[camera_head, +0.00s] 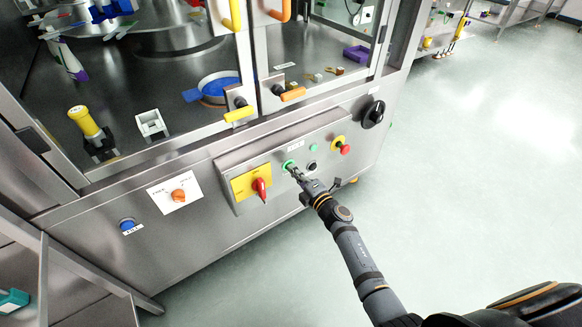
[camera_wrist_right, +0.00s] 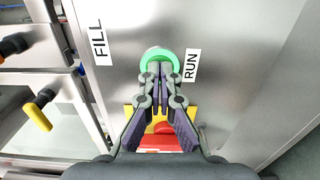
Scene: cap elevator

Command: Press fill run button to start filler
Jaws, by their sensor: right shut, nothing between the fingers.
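The fill run button (camera_wrist_right: 155,52) is a round green button between the FILL and RUN labels in the right wrist view. In the head view the green button (camera_head: 289,164) sits on the sloped control panel of the machine. My right gripper (camera_head: 295,171) is shut and empty, with its fingertips at the button. In the wrist view the closed fingertips (camera_wrist_right: 159,70) overlap the lower part of the green ring. I cannot tell whether they press it or hover just in front. My left gripper is not in view.
The panel also carries a red rotary switch on a yellow plate (camera_head: 260,187), a small black button (camera_head: 312,166), another green one (camera_head: 313,147) and a red emergency stop (camera_head: 345,149). Yellow door handles (camera_head: 238,114) stick out above. The floor at right (camera_head: 480,200) is clear.

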